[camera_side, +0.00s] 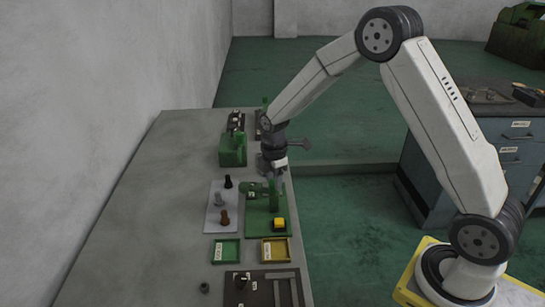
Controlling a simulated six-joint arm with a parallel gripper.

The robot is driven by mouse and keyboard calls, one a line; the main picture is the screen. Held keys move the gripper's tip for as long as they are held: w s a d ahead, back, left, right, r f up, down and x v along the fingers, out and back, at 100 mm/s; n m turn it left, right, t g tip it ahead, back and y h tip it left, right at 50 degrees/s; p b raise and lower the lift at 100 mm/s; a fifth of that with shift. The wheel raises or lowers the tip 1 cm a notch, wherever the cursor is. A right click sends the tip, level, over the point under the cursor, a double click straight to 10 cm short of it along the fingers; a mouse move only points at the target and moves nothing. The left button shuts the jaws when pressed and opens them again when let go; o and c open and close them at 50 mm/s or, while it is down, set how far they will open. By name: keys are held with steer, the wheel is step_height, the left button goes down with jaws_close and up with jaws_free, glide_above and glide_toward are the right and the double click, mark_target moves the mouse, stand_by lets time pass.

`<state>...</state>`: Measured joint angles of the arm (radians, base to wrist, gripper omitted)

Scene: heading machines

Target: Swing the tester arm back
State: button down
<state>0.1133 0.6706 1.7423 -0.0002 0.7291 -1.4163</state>
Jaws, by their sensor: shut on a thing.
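The tester is a green device with a green base plate (257,227) near the right edge of the grey bench. A green upright piece, which looks like the tester arm (274,197), rises from it just below my gripper. A yellow block (280,224) sits on the front right of the base. My gripper (278,178) points down at the back of the tester and is shut on the top of the tester arm. The fingertips are small and partly hidden, so the exact contact is hard to see.
A light grey plate (213,221) with several small pegs lies left of the tester. A green tray (236,248) and a yellow tray (285,247) lie in front. A green block-like machine (232,153) stands behind. The bench's left side is clear.

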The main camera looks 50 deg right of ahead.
steer(key=shift+r+n, duration=0.1)
steer(key=shift+n, duration=1.4)
steer(key=shift+c, duration=1.3)
jaws_free()
steer(key=shift+r, duration=0.1)
steer(key=shift+r, duration=3.8)
